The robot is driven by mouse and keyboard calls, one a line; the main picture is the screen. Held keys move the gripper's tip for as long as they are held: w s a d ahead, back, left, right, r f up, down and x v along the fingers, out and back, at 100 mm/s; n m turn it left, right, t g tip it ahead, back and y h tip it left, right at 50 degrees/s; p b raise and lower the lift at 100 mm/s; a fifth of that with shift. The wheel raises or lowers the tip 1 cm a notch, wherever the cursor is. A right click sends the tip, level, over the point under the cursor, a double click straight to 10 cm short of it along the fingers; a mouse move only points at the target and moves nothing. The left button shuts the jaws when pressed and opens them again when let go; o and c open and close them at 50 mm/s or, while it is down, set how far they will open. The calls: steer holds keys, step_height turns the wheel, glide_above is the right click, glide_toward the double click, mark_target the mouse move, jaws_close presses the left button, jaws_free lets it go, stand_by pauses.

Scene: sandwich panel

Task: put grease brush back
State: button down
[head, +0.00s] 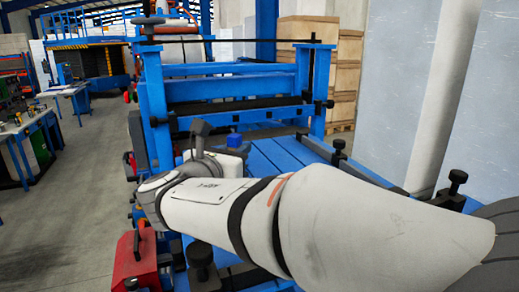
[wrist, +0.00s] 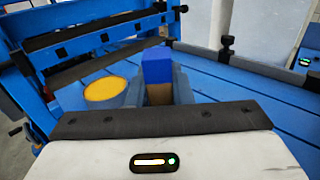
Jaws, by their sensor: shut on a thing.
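The grease brush (wrist: 158,66) shows in the wrist view as a blue block with a brown part below it. My gripper (wrist: 158,80) is shut on it, with one dark grey finger on each side. In the head view a small blue piece (head: 234,140), seemingly the brush, shows just beyond my wrist, above the blue slatted bed. My arm hides most of the gripper there. I cannot tell whether the brush touches anything below. A round yellow-topped thing (wrist: 105,89), perhaps a grease tin, is just left of the gripper in the wrist view.
A blue machine frame (head: 235,90) with a dark crossbar stands behind the slatted bed (head: 275,158). Black clamp knobs (head: 457,182) stand along the bed's right edge. A red box (head: 136,262) is at lower left. The bed right of the gripper looks clear.

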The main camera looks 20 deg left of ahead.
steer(key=c, duration=1.3)
jaws_free()
steer(key=shift+f, duration=0.1)
steer(key=shift+r, duration=0.2)
steer(key=s+a+b, duration=0.1)
steer(key=s+b, duration=0.2)
steer(key=s, duration=0.9)
